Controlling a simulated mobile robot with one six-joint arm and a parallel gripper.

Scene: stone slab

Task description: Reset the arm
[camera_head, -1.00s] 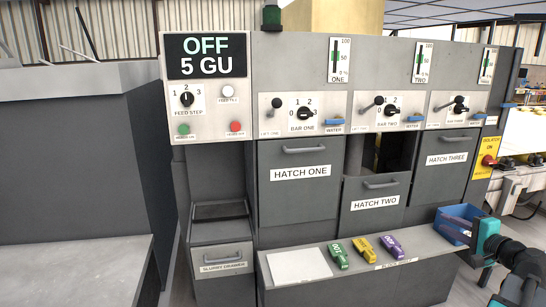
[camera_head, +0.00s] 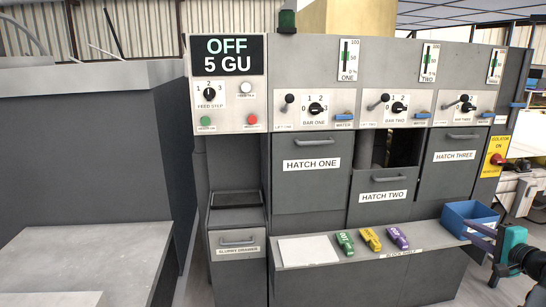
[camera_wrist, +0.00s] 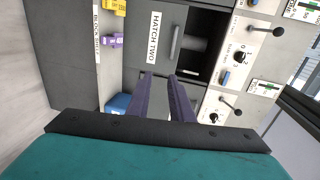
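Hatch two also shows in the wrist view (camera_wrist: 155,38), turned sideways. Hatch one (camera_head: 311,170) and hatch three (camera_head: 455,162) are shut.
The block shelf (camera_head: 403,254) holds a green block (camera_head: 345,243), a yellow block (camera_head: 370,239), a purple block (camera_head: 398,237) and a white plate (camera_head: 308,249). The panel display (camera_head: 228,57) reads OFF, 5 GU. A yellow isolator panel (camera_head: 494,157) stands right. A grey slab (camera_head: 85,255) fills the left.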

